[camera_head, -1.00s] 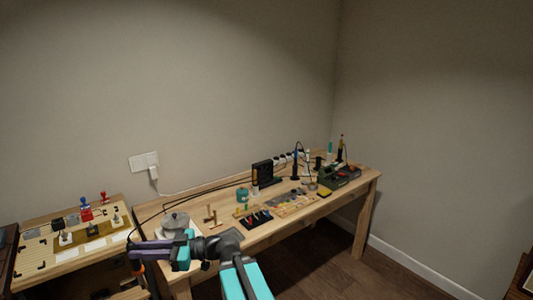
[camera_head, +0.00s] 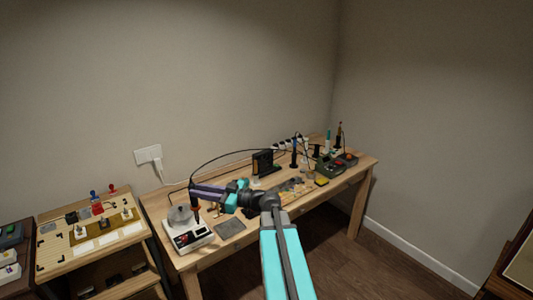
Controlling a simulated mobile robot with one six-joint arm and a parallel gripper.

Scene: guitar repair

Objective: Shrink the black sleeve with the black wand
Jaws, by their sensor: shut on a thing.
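My gripper (camera_head: 194,189) is at the left part of the wooden workbench, shut on a slim dark wand (camera_head: 196,213) with an orange-red part. The wand hangs downward in front of a white box. A black cable arches from near my gripper to the black upright unit (camera_head: 263,162) at the back of the bench. I cannot make out the black sleeve; the pieces on the bench are too small, and my arm covers part of the middle.
The white box (camera_head: 193,237) with a dark panel stands at the bench's left, beside a grey round object (camera_head: 180,215) and a flat grey pad (camera_head: 230,228). A lower table (camera_head: 85,250) with joysticks is at the left.

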